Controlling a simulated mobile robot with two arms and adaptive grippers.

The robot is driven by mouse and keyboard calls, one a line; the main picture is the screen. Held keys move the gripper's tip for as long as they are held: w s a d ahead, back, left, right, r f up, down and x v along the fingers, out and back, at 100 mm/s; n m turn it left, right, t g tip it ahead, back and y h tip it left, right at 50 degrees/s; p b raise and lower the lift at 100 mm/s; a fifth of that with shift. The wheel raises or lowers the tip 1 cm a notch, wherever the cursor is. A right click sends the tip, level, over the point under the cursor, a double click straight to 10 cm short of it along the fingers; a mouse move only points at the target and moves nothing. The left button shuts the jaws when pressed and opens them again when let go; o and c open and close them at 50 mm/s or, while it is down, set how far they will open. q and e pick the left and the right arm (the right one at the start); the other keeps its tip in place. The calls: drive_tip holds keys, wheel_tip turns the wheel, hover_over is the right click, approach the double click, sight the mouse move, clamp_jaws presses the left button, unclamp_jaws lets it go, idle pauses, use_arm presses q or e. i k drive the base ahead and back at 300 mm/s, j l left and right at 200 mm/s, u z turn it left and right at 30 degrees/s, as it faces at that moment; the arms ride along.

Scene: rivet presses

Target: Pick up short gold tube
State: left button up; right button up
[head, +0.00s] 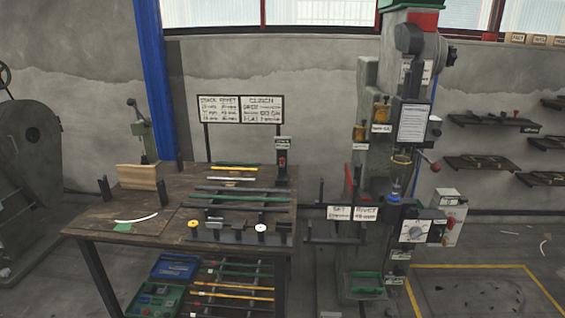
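On the wooden table, a yellow-gold tube (236,165) lies at the back of a row of rods. Under the table, longer orange-gold tubes (233,285) lie on a low rack among dark and green ones. Which of these is the short gold tube I cannot tell for certain at this size. Neither of my grippers is in view.
The table (150,232) also bears a green tube (240,198), dark rods, a front row of small fixtures and a wooden block (137,177). A tall rivet press (405,150) stands at the right. A blue post (154,80) rises behind. Yellow-outlined floor (480,290) is at lower right.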

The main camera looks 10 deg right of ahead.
sight(234, 171)
drive_tip(key=i+j, duration=0.35)
drive_tip(key=i+j+z, duration=0.15)
drive_tip(key=i+j, duration=0.2)
drive_tip(key=j, duration=0.15)
drive_tip(key=i+j, duration=0.3)
drive_tip(key=j, duration=0.2)
drive_tip(key=i+l+z, duration=0.05)
